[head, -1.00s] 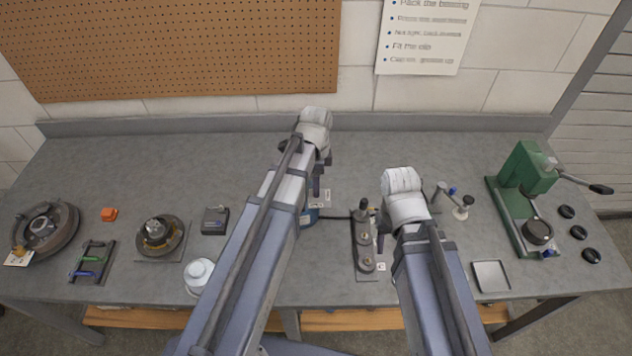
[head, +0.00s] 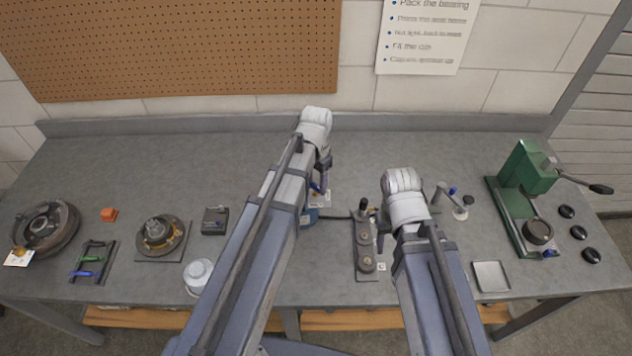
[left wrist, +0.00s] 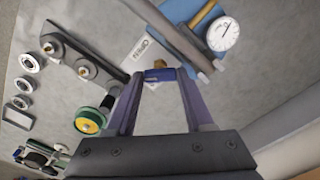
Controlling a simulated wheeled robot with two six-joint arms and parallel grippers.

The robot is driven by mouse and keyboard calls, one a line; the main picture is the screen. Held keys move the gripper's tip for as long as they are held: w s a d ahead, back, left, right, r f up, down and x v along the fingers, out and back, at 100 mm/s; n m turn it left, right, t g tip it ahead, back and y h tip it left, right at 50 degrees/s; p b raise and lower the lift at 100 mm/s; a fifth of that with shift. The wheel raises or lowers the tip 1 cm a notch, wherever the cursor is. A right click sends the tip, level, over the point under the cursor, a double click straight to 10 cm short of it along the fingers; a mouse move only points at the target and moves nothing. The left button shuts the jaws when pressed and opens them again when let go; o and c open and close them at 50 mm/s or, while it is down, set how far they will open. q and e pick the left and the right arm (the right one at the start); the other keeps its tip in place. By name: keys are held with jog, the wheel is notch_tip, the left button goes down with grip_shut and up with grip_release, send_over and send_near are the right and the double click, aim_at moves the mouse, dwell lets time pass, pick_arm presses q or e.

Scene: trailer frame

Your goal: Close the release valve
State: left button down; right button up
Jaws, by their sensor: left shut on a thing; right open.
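My left gripper (left wrist: 158,75) is shut on a small blue handle (left wrist: 156,76) with a brass-coloured piece (left wrist: 160,63) just beyond it. I take this blue handle for the release valve; whether it is closed I cannot tell. In the head view a bit of the blue handle (head: 316,187) shows at the left gripper's fingers. A round white gauge (left wrist: 222,34) is on a blue body to the right in the left wrist view. My right gripper (head: 381,240) is open near the dark metal block with posts (head: 366,247); its own arm hides part of it.
A green press (head: 528,168) with a lever stands at the right. A square tray (head: 490,276) lies in front of it. The back of the bench is clear.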

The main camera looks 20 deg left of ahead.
pick_arm(q)
jog(key=n, duration=0.4)
jog(key=shift+n, duration=2.1)
jog(key=shift+c, duration=1.4)
grip_release()
